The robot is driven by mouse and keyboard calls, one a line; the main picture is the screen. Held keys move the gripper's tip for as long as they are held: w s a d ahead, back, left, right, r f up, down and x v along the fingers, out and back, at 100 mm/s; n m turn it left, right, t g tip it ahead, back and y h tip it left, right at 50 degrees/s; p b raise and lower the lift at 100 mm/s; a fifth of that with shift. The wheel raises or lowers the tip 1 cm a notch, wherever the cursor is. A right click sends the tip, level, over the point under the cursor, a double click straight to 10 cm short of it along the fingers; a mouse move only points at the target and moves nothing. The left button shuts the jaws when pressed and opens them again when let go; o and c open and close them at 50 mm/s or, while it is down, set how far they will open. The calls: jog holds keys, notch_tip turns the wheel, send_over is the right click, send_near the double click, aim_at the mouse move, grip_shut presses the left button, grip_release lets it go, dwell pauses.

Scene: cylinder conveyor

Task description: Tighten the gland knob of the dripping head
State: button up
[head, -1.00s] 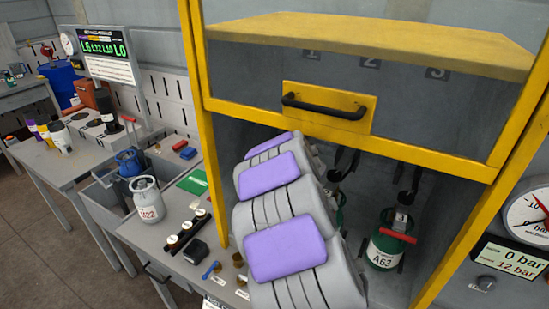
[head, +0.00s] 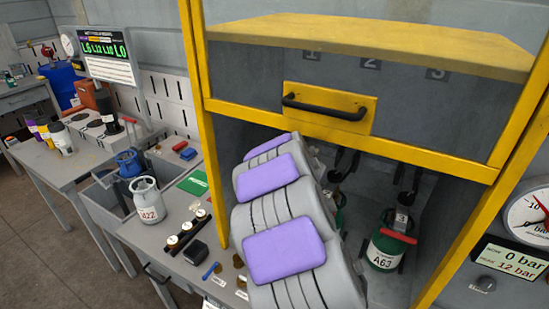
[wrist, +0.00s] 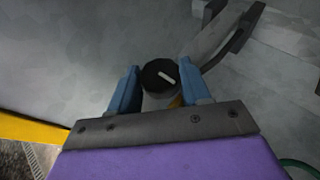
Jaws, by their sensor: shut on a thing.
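In the wrist view the gland knob (wrist: 158,75) is a round black cap with a white pointer mark, on a pale grey body. My gripper (wrist: 162,82) has its two blue fingers on either side of it and is shut on it. In the head view my arm reaches into the yellow-framed cabinet and hides my gripper and the knob. A green cylinder labelled A63 (head: 385,250) with a red handle (head: 397,237) stands inside, to the right of my arm. Another green cylinder is mostly hidden behind my arm. No drip can be made out.
The cabinet's raised front (head: 335,108) with a black handle is above my arm; its yellow posts flank the opening. A gauge (head: 527,215) and a display (head: 510,260) are at the right. The left bench holds a grey cylinder (head: 147,203) and small parts.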

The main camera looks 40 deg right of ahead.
jog(key=shift+a+m+g+h+b, duration=0.1)
jog(key=shift+m+g+h+b, duration=0.4)
jog(key=shift+m+h+b, duration=0.45)
jog(key=shift+w+a+r+m+g+h, duration=0.1)
jog(key=shift+w+a+m+g+h, duration=0.1)
jog(key=shift+m+g+h, duration=0.7)
jog(key=shift+m+h, duration=0.35)
jog(key=o, duration=1.1)
jog(key=shift+c, duration=0.2)
jog(key=p+v, duration=0.4)
jog(key=v, duration=1.3)
jog(key=shift+a, duration=0.15)
